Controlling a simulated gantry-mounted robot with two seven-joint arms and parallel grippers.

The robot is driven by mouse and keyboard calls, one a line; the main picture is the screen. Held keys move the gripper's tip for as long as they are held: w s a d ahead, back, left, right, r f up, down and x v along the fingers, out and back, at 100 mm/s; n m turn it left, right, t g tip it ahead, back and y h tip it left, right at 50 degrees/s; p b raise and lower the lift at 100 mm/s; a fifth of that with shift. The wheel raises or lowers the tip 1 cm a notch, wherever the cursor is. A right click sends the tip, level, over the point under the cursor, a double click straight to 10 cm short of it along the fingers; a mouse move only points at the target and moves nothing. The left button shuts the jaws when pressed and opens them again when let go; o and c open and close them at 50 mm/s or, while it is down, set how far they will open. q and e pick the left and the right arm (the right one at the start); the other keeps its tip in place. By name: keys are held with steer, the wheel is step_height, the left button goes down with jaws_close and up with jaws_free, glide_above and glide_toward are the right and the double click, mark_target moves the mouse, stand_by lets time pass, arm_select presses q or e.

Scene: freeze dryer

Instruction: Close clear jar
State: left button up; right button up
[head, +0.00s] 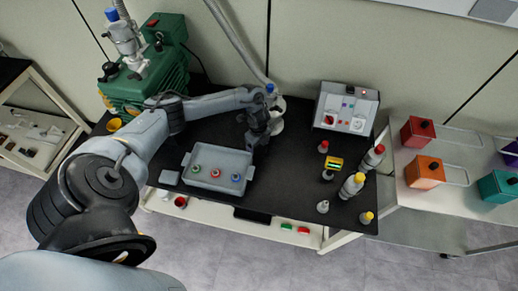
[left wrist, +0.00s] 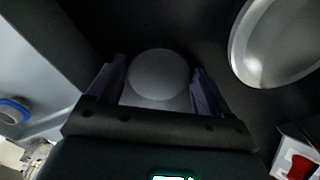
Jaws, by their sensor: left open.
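In the head view my left gripper (head: 257,138) points down at the black bench, just right of the grey tray. In the left wrist view my left gripper (left wrist: 159,88) is open. A dull grey, round-topped object (left wrist: 159,72) shows between its two purple-grey fingers; I cannot tell whether they touch it, or whether it is the clear jar or its lid. In the head view the arm hides this spot. My right gripper is not in view.
The grey tray (head: 187,160) holds red-, green- and blue-topped items. A pale round fitting (head: 278,106) stands close behind the gripper; a shiny round rim (left wrist: 242,58) shows in the wrist view. A control box (head: 345,107) and several bottles (head: 352,186) stand right. The bench between is clear.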

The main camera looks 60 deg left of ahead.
mark_target(259, 149)
arm_select(q)
steer(key=c, duration=0.7)
stand_by(0.3)
steer(key=shift+r, duration=0.85)
steer(key=r, duration=0.1)
steer(key=d+r, duration=0.1)
steer(key=r, duration=0.1)
steer(key=shift+w+p, duration=0.1)
steer(key=shift+p, duration=0.3)
steer(key=w+d+r+p, duration=0.1)
steer(key=d+r+p, duration=0.2)
steer(key=d+r, duration=0.3)
steer(key=d, duration=0.4)
steer(key=shift+w+d+r, duration=0.15)
steer(key=shift+w+d, duration=0.15)
